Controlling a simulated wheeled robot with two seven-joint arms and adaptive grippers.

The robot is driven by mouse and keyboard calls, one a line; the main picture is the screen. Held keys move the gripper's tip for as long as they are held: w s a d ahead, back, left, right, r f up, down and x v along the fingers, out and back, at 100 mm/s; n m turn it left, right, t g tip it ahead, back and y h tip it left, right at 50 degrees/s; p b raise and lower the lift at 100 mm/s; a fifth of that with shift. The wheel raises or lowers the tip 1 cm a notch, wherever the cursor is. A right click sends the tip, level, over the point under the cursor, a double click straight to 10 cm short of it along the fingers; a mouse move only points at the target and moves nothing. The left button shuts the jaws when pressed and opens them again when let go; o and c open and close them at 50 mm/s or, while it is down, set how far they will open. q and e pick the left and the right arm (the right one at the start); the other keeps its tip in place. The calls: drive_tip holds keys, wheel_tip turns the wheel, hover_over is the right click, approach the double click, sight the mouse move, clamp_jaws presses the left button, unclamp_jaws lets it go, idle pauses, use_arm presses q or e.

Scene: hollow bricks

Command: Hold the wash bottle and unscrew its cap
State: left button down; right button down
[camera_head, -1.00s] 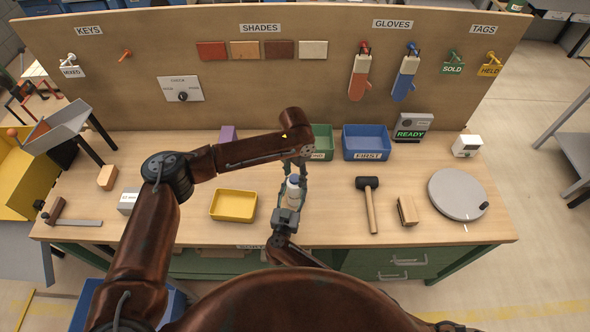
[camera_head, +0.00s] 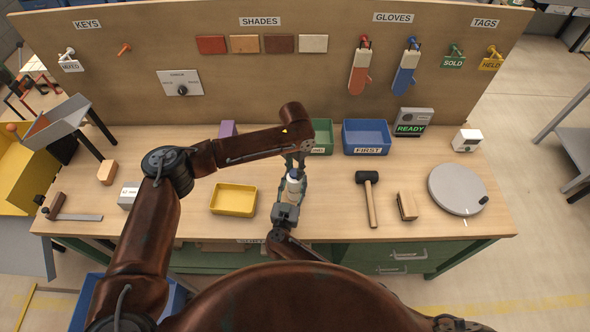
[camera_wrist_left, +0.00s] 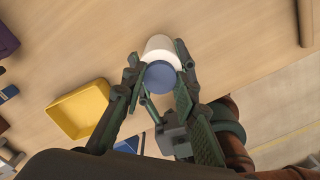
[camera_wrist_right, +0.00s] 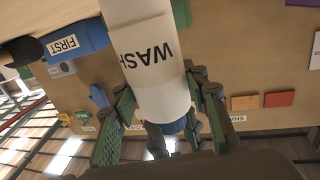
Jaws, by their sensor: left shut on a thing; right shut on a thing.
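The wash bottle (camera_head: 293,188) has a white body and a blue cap. In the head view it stands above the bench's front part, between my two grippers. My right gripper (camera_head: 286,212) is shut on the white body from the front. The right wrist view shows the body (camera_wrist_right: 150,60) close up, with the WASH label upside down and blue at its lower end. My left gripper (camera_wrist_left: 159,62) reaches down from above and is shut on the blue cap (camera_wrist_left: 160,77), one finger on each side. Whether the cap is loose on the neck cannot be told.
A yellow tray (camera_head: 233,212) lies to the left of the bottle. A mallet (camera_head: 367,180), a wooden block (camera_head: 406,206) and a grey turntable (camera_head: 456,190) are to the right. A blue FIRST bin (camera_head: 366,151) and a green bin (camera_head: 322,150) stand behind.

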use_arm(q)
drive_tip(key=n, duration=0.6)
drive_tip(key=shift+n, duration=0.4)
drive_tip(key=n, duration=1.1)
drive_tip(key=shift+n, duration=0.4)
drive_tip(key=n, duration=1.6)
drive_tip(key=shift+r+n, duration=0.1)
drive_tip(key=shift+n, duration=0.2)
drive_tip(key=n, duration=0.6)
drive_tip(key=shift+d+n, duration=0.1)
drive_tip(key=shift+n, duration=0.2)
drive_tip(key=n, duration=1.2)
drive_tip(key=shift+a, duration=0.25)
drive_tip(key=shift+w+r, duration=0.1)
